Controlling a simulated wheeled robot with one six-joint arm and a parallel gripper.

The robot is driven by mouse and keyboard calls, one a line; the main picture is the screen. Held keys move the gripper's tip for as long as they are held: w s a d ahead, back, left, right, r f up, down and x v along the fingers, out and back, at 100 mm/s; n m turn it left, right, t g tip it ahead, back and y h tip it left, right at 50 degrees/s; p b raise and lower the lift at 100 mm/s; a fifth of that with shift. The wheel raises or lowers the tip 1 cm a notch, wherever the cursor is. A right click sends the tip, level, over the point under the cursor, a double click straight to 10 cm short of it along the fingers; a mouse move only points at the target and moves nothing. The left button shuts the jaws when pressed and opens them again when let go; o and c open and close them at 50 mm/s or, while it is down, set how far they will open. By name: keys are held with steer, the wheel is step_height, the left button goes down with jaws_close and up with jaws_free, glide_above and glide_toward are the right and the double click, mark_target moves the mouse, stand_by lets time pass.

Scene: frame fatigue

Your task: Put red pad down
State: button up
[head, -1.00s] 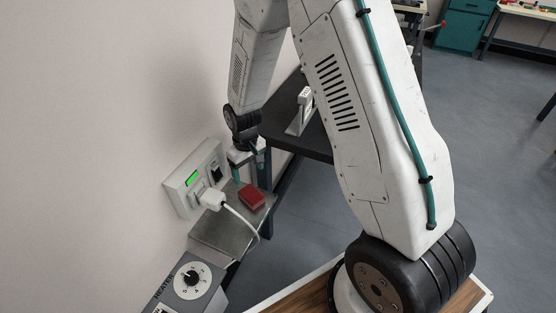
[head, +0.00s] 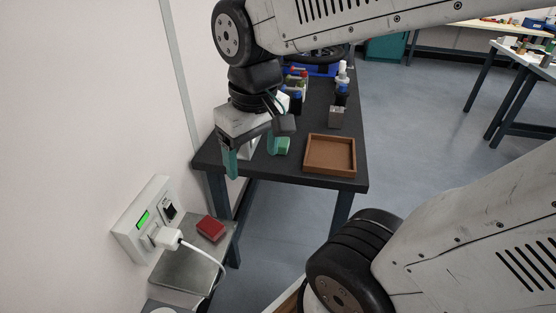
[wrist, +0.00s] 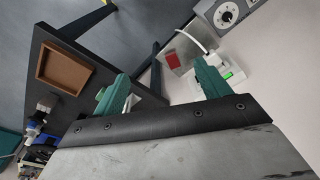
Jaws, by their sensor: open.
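The red pad (head: 210,228) lies on the small metal shelf (head: 188,270), near its back edge, beside the wall outlet box. It also shows in the wrist view (wrist: 172,60), beyond the gap between my fingers. My gripper (head: 252,156) is open with nothing between its green fingers. It is up and beyond the pad, clear of it, over the near-left corner of the dark table. In the wrist view, both fingers of my gripper (wrist: 163,80) are spread wide.
The outlet box (head: 148,218) has a white plug (head: 167,238) whose cable hangs past the shelf. The dark table (head: 210,158) holds a brown tray (head: 330,154), a light green block (head: 282,146) and several bottles. Open floor lies to the right.

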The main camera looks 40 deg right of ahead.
steer(key=s+r, duration=0.1)
steer(key=s, duration=0.5)
steer(key=shift+d, duration=0.2)
steer(key=shift+o, duration=0.4)
steer(key=shift+a+r, duration=0.1)
